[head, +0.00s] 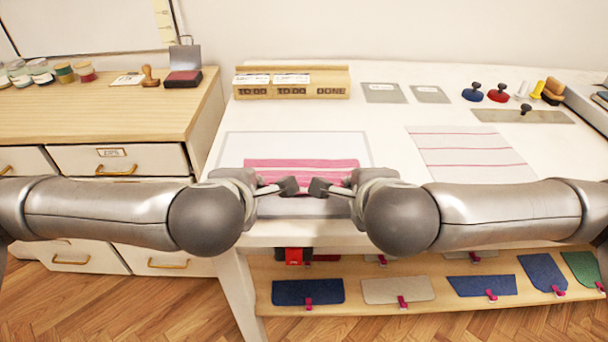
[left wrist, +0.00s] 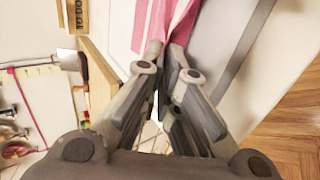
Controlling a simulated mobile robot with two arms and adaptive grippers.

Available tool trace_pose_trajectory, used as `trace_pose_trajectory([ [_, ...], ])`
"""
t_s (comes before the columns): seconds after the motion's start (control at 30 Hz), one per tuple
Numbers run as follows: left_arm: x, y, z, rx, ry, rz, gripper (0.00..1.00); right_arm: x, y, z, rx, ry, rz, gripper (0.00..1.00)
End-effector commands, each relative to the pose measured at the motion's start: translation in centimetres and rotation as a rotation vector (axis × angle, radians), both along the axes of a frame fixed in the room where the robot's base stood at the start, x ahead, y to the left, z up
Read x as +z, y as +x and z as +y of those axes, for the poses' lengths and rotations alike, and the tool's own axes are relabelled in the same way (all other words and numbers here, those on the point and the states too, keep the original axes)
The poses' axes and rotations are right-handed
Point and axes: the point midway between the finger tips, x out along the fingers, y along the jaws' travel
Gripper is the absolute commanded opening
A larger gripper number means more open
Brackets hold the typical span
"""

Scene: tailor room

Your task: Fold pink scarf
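The pink scarf (head: 300,164), striped pink and white, lies as a narrow rectangle on a pale grey-bordered mat (head: 237,146) at the table's front. My left gripper (head: 289,186) is over the scarf's near part. The two grippers hide part of the scarf's near edge.
A striped cloth (head: 465,162) lies flat to the right. A wooden TO DO/DONE box (head: 320,91), grey plates (head: 383,93) and knobbed weights (head: 498,93) stand behind. A drawer cabinet (head: 100,115) stands left; a shelf (head: 420,267) with fabric swatches is below.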

Motion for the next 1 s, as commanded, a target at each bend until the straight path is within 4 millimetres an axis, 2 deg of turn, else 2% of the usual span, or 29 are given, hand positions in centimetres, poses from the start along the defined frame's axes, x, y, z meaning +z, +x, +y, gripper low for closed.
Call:
trace_pose_trajectory([
  [0.37,-0.2,0.0,0.0,-0.001,0.000,-0.018,0.00,-0.2,0.0,0.0,0.000,0.000,-0.018,0.00],
  [0.4,-0.2,0.0,0.0,-0.001,0.000,-0.017,0.07,-0.2,0.0,0.0,0.000,0.000,-0.018,0.07],
  [0.67,-0.2,0.0,0.0,-0.001,0.000,-0.017,0.39,-0.2,0.0,0.0,0.000,0.000,-0.017,0.39],
  [0.87,-0.1,0.0,0.0,-0.001,0.000,-0.017,0.39,-0.1,0.0,0.0,0.000,0.000,-0.017,0.39],
  [1.0,1.0,-0.4,-0.1,-0.002,-0.002,-0.021,0.39,1.0,-0.4,0.1,0.003,0.002,-0.020,0.39],
])
